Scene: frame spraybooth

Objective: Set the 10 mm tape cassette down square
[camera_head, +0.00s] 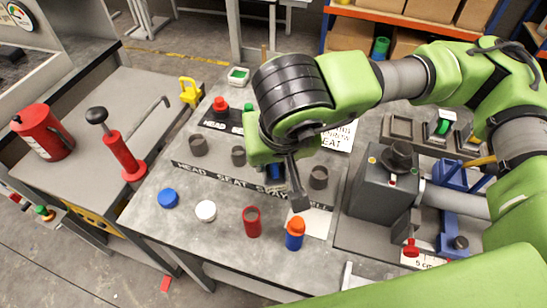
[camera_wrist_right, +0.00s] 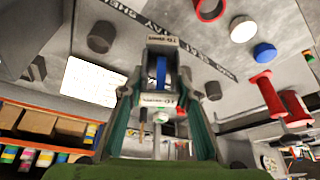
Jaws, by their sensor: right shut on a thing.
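My right gripper (camera_head: 282,178) reaches down over the grey bench beside the head seat rail. In the right wrist view, its two fingers (camera_wrist_right: 161,85) are shut on the 10 mm tape cassette (camera_wrist_right: 161,48), a grey holder with blue tape and a white label. In the head view the gripper hides most of the cassette, and only a bit of blue shows (camera_head: 274,171). I cannot tell whether the cassette touches the bench. My left gripper is not in view.
A rack at the right has an empty-looking holder (camera_head: 401,127) and a green tape cassette (camera_head: 441,126). Grey cups (camera_head: 319,177) stand on the head seat rail. A blue bottle with an orange cap (camera_head: 295,240) and a red cup (camera_head: 252,222) stand in front. A grey machine (camera_head: 380,190) stands right.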

